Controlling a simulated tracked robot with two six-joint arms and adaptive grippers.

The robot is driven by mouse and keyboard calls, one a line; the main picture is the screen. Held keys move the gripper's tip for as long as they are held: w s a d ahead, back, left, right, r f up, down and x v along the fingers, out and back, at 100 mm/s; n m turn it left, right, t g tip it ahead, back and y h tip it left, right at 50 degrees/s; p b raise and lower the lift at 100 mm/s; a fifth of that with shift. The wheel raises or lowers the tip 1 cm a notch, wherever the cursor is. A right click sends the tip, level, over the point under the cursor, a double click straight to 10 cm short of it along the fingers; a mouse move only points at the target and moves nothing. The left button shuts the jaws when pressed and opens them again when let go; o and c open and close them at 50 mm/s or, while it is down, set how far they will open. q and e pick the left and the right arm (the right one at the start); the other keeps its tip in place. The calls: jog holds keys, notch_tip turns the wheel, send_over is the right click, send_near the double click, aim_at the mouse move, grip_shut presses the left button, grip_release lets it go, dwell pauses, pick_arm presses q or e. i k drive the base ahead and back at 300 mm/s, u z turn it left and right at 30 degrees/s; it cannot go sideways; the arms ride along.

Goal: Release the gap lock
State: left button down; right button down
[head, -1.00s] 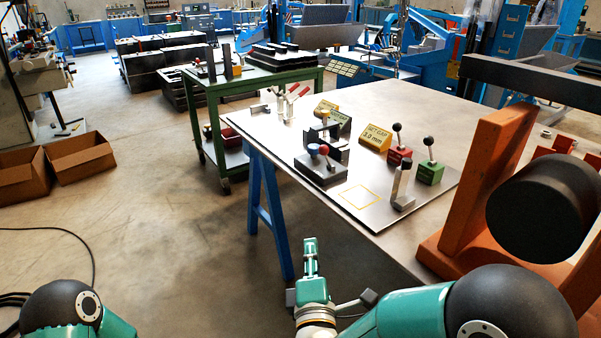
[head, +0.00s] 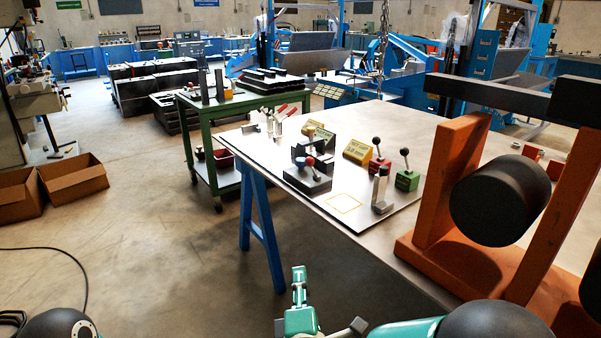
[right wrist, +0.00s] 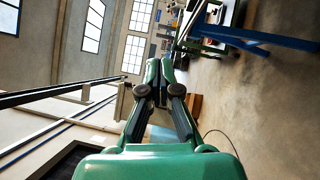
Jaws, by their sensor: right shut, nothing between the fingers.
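On the table's plate stands a dark fixture (head: 307,182) with a red ball knob (head: 310,161) and a blue knob beside it. I cannot tell for sure which part is the gap lock. Behind it is a yellow sign block (head: 357,152). To its right are a red block with a black-knobbed lever (head: 379,165) and a green block with a similar lever (head: 407,180). My right gripper (head: 299,272) is shut and empty, in front of and below the table edge, apart from everything. Its fingers also show closed in the right wrist view (right wrist: 159,72). My left gripper is out of view.
A grey upright post (head: 380,188) and a yellow outlined square (head: 344,203) lie near the plate's front. A red-handled clamp (head: 281,115) is at its far left. An orange frame with a black roller (head: 500,200) blocks the table's right. Floor left of the blue trestle is open.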

aim_at(309, 160)
jog(key=z, duration=0.1)
jog(key=i, duration=0.95)
jog(key=u, duration=0.1)
